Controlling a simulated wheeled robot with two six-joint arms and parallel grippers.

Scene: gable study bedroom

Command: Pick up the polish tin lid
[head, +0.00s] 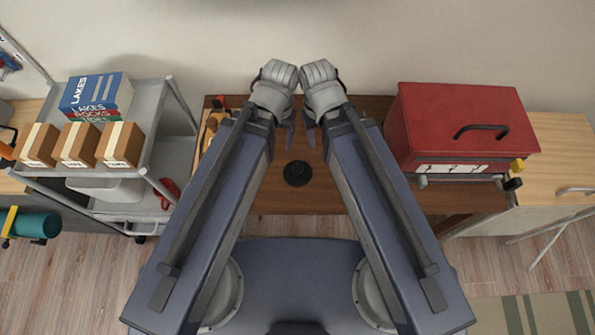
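A small dark round object (297,173) with a raised centre lies on the brown wooden table, near its front edge. It may be the polish tin lid, but I cannot tell for certain. My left gripper (289,138) and my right gripper (311,135) are side by side over the table, just beyond the dark object and apart from it. Only narrow purplish finger parts show below the wrists, so their opening is unclear. Nothing is visibly held. My arms hide much of the table on both sides.
A red toolbox (447,120) stands on the table's right part, with a grey bar in front. Partly hidden wooden items (211,125) sit at the left end. A grey trolley (160,150) with cartons (80,142) and books (95,95) stands left. A pale wooden cabinet (560,150) adjoins on the right.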

